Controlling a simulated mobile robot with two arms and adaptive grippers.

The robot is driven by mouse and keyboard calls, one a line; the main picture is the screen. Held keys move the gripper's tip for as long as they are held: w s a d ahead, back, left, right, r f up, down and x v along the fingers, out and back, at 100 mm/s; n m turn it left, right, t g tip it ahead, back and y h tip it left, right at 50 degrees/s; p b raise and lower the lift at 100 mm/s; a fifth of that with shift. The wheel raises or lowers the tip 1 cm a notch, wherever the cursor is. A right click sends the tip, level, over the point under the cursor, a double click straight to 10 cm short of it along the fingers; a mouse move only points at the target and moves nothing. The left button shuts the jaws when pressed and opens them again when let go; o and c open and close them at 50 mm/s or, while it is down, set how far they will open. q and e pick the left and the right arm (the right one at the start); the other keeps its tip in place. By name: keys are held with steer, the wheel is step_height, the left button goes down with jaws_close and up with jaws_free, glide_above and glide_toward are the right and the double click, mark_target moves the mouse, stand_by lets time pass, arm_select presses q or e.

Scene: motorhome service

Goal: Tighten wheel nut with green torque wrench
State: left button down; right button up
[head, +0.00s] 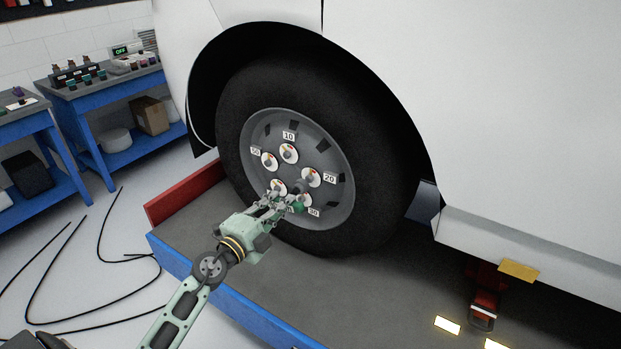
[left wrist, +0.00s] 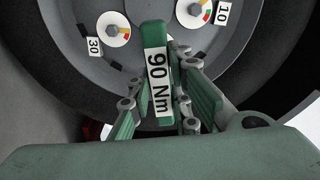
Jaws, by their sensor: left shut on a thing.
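The green torque wrench (left wrist: 154,38) carries a white label reading 90 Nm in the left wrist view. My left gripper (head: 283,203) is shut on it, low in front of the wheel's hub; in the left wrist view the wrench lies between the fingers (left wrist: 162,105). A small green part of the wrench (head: 298,207) shows in the head view. The wheel (head: 250,95) has several nuts on round coloured markers, such as the top nut (head: 288,154) and another in the left wrist view (left wrist: 113,30). I cannot tell whether the wrench sits on a nut. My right gripper is not in view.
The wheel stands on a grey platform (head: 400,290) with blue and red edges, under the white vehicle body (head: 480,100). Blue workbenches (head: 110,97) stand at the left. Black cables (head: 100,290) lie on the floor. A red and yellow fixture (head: 487,290) is at the lower right.

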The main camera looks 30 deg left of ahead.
arm_select(q)
steer(key=s, duration=0.4)
steer(key=shift+a, duration=0.2)
stand_by(0.3)
steer(key=s+d+f+n+y+b, duration=0.1)
steer(key=s+d+b, duration=0.3)
steer(key=s+d, duration=1.4)
steer(key=shift+d+f+y+b, duration=0.15)
steer(key=shift+d+y+b, duration=0.15)
steer(key=shift+d, duration=0.3)
